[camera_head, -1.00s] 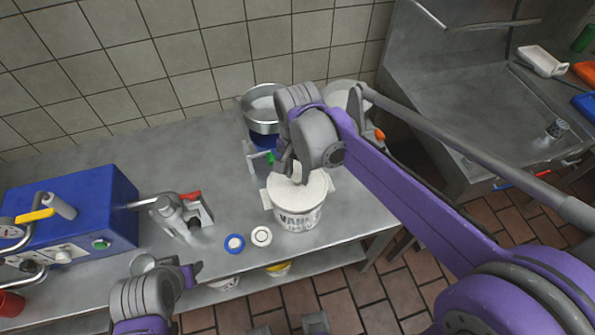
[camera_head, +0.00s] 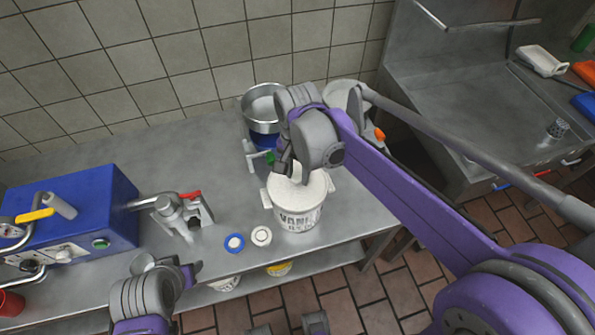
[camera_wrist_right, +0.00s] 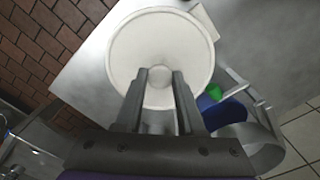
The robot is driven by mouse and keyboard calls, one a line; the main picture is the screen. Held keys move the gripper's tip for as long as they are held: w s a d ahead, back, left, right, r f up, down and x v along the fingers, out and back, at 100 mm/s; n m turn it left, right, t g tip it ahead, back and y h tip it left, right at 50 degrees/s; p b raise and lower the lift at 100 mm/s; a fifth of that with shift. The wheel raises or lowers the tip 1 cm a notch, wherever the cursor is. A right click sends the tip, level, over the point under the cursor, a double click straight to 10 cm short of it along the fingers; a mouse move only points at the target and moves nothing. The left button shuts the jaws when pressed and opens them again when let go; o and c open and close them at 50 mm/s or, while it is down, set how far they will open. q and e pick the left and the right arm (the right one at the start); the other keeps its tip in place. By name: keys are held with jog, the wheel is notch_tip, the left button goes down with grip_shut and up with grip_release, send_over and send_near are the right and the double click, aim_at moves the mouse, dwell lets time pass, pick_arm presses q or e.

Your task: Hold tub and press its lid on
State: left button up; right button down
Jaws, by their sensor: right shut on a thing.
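The white tub (camera_head: 297,220) with dark lettering stands near the front edge of the steel table. Its round white lid (camera_head: 318,186) lies across the tub's mouth; whether it is fully seated I cannot tell. It also fills the upper middle of the right wrist view (camera_wrist_right: 133,50). My right gripper (camera_wrist_right: 159,76) is above the lid, shut on the small knob at its centre. In the head view my right wrist hides part of the lid. My left gripper (camera_head: 192,270) is at the lower left, away from the tub, its finger opening unclear.
A blue-ringed disc (camera_head: 234,243) and a white disc (camera_head: 261,236) lie left of the tub. A metal bowl (camera_head: 262,108) on a blue base stands behind. A blue machine (camera_head: 75,215) with a tap is at left. A sink (camera_head: 480,110) is at right.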

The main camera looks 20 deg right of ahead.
grip_release()
dwell(0.6)
jog(key=shift+r+p, duration=2.15)
jog(key=shift+r, duration=1.4)
pick_arm(q)
jog(key=r, duration=0.2)
jog(key=w+r, duration=0.1)
jog(key=r, duration=0.2)
jog(key=shift+w+r, duration=0.3)
jog(key=shift+w, duration=0.1)
